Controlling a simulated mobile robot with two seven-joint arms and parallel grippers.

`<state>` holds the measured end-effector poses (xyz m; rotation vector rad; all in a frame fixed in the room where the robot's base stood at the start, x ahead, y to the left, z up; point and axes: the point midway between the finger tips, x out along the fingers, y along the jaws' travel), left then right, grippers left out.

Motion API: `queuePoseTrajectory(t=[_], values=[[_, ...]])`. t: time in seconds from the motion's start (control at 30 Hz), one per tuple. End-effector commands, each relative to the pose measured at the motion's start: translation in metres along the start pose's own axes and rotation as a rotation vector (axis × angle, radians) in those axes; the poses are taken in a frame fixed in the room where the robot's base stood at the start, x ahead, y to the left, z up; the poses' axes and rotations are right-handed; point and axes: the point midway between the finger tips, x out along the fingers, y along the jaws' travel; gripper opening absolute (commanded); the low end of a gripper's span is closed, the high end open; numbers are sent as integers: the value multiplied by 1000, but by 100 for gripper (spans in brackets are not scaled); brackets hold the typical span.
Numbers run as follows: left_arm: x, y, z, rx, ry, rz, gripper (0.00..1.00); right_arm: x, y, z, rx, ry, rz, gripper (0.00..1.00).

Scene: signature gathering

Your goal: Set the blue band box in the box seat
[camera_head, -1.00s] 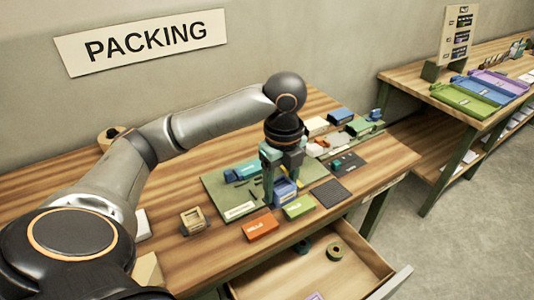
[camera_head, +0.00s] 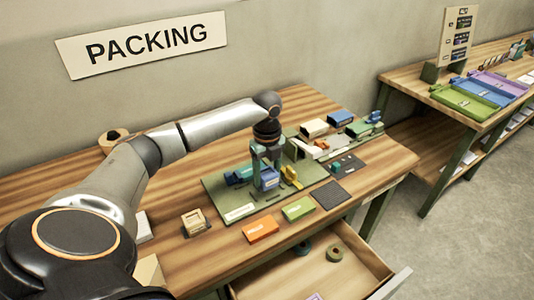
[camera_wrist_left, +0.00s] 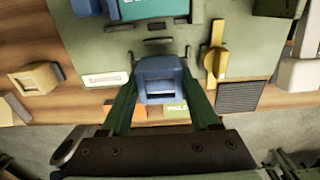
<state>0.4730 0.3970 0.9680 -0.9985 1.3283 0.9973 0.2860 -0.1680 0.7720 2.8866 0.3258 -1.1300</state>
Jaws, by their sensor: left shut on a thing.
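My left gripper (camera_head: 267,178) is shut on a small blue box with a pale label, the blue band box (camera_head: 269,180). It holds the box over the green mat (camera_head: 215,190). In the left wrist view the blue band box (camera_wrist_left: 160,82) sits between the two green fingers of my left gripper (camera_wrist_left: 163,100). Low dark brackets (camera_wrist_left: 158,41) on the mat lie just beyond the box; I cannot tell for sure whether they are the box seat. The gap under the box is hidden. My right gripper is not in view.
A yellow lever piece (camera_head: 290,176) stands on the mat right of the gripper. A teal-blue item (camera_head: 238,175) lies to its left. Orange (camera_head: 261,229) and green (camera_head: 298,209) boxes lie along the front edge, above an open drawer (camera_head: 335,268). A wooden block (camera_head: 195,222) stands left.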

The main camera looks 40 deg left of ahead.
Motion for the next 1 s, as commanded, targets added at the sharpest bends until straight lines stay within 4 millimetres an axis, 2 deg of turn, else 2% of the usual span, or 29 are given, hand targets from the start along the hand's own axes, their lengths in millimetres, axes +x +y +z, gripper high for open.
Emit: queuePoseTrajectory(t=[0.23, 0.63, 0.67, 0.9, 1.0], values=[[31, 0, 2, -1, 0, 2, 4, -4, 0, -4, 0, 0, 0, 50], [37, 0, 2, -1, 0, 2, 4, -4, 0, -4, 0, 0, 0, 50], [37, 0, 2, -1, 0, 2, 63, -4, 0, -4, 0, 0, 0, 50], [37, 0, 2, -1, 0, 3, 90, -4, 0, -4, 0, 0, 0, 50], [37, 0, 2, -1, 0, 4, 92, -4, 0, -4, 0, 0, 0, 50]])
